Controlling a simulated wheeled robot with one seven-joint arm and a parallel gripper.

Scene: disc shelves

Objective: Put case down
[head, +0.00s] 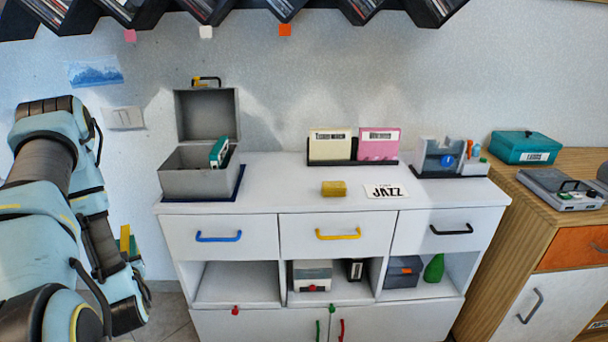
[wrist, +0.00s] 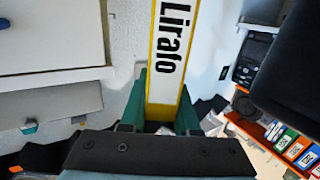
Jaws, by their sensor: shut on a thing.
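My gripper (wrist: 161,108) is shut on a case (wrist: 170,45) with a white spine, yellow edges and the printed word "Lirafo". The case stands out between the two green fingers in the wrist view, and its far end is cut off by the frame. In the head view my arm hangs at the left, beside the white cabinet (head: 240,226). A small yellow piece (head: 125,239) shows there near the wrist, probably part of the case. The arm hides most of the gripper in that view.
On the cabinet top stand an open grey box (head: 196,178) with a teal case, a dark rack (head: 354,161) with cream and pink cases, a yellow block (head: 334,188), a JAZZ card (head: 386,191) and a grey organizer (head: 436,156). The front top is partly clear.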

